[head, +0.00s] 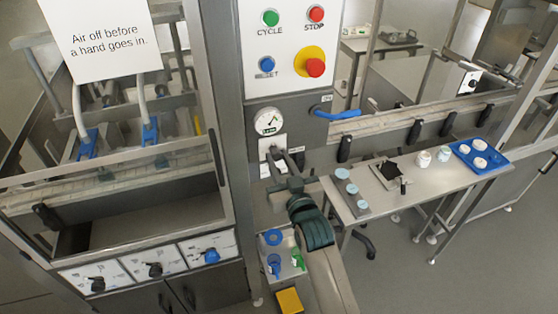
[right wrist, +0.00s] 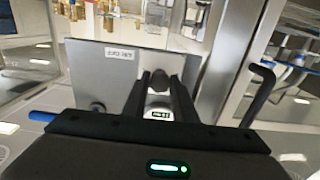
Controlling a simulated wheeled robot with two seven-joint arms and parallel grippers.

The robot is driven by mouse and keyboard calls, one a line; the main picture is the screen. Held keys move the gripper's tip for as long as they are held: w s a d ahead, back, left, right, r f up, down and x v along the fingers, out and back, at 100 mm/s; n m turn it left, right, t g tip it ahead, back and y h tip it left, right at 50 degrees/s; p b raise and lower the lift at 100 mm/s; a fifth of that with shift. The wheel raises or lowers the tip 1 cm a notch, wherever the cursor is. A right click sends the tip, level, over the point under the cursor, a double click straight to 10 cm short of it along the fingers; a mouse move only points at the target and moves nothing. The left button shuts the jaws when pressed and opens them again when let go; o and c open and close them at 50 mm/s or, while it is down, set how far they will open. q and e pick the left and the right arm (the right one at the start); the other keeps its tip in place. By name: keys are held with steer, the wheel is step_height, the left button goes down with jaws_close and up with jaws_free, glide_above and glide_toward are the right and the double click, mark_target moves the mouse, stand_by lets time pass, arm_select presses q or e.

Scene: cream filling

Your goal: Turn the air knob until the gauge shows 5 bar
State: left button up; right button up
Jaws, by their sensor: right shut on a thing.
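The round white gauge (head: 268,121) is on the grey machine column, below the button panel. Its thin needle is too small to read, and a small dark readout sits at its lower edge. The air knob (right wrist: 161,82) is dark and shows between my finger tips in the right wrist view. My right gripper (head: 277,158) reaches up to the small pale plate under the gauge and is shut on the knob. The fingers hide much of the knob in the head view. In the right wrist view, the gauge (right wrist: 161,114) is partly hidden between the fingers. My left gripper is out of view.
The button panel (head: 290,40) is above the gauge, with a blue handle (head: 337,114) to its right. A side table (head: 420,185) holds pale jars and a blue tray (head: 481,157). A glazed machine guard stands at left. A yellow block (head: 289,300) is low in front.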

steer(key=o, duration=1)
steer(key=shift+o, duration=0.2)
steer(key=shift+b+v, duration=0.4)
steer(key=shift+v, duration=0.45)
steer(key=b+v, duration=0.5)
steer(key=v, duration=1.1)
steer(key=shift+w, duration=0.1)
